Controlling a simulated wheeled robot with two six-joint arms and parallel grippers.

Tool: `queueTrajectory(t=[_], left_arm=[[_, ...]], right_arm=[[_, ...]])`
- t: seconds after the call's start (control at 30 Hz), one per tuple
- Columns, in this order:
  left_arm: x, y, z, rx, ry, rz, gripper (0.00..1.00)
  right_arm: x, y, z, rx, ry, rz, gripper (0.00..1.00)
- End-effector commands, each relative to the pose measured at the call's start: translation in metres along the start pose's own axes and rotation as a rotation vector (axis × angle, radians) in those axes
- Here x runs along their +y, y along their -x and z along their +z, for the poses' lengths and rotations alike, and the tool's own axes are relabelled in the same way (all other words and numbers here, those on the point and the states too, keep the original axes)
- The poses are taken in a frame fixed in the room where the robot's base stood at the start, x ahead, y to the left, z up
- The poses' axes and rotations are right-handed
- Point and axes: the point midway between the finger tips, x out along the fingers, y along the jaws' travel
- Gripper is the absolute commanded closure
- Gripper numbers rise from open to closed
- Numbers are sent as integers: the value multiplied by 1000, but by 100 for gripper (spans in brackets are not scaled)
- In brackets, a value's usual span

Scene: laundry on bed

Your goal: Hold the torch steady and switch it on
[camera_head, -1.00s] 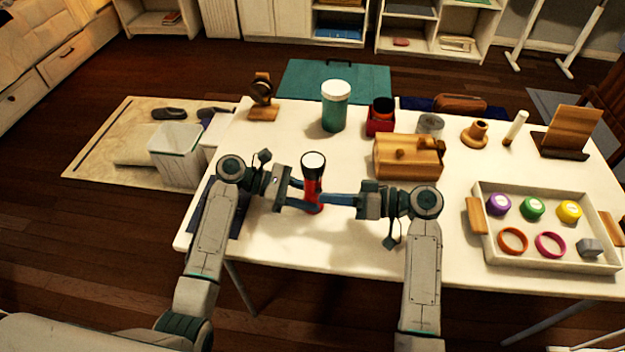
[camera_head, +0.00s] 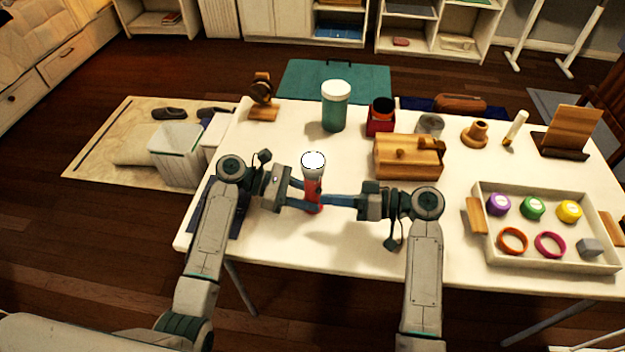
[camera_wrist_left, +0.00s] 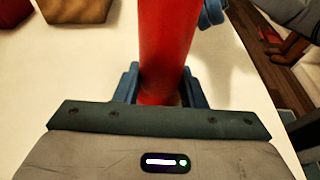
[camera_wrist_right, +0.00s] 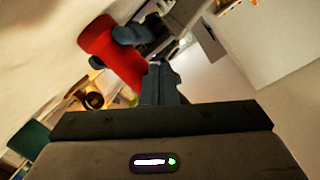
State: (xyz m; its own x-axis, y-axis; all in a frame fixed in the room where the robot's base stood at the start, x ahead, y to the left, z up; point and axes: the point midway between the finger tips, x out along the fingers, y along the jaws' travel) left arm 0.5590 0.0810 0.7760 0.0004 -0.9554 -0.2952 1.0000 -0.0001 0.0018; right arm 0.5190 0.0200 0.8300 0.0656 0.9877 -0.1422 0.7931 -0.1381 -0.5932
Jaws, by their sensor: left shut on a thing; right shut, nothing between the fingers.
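The torch (camera_head: 313,186) stands upright above the white table, with a red body and its head up. Its head (camera_head: 313,164) and lens look bright white, as if lit. My left gripper (camera_head: 306,199) is shut around the red body, which also fills the space between the blue fingers in the left wrist view (camera_wrist_left: 166,45). My right gripper (camera_head: 327,199) is shut and empty, its fingertips at the right side of the torch body. In the right wrist view the red body (camera_wrist_right: 108,52) lies just beyond the closed fingers (camera_wrist_right: 160,85). The switch is hidden.
A wooden box (camera_head: 393,165) stands close behind my right gripper. A green jar (camera_head: 334,112) and a red holder (camera_head: 380,124) stand farther back. A tray (camera_head: 481,240) with coloured pieces is at the right.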

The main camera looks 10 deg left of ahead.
Motion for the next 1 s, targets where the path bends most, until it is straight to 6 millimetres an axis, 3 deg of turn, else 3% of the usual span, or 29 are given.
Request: queueTrajectory(t=[0.47,1.0], left_arm=[[0,0,-3,4,3,0,76],[0,0,-3,4,4,0,76]], right_arm=[[-5,7,6,0,0,0,100],[-31,43,32,-1,1,1,100]])
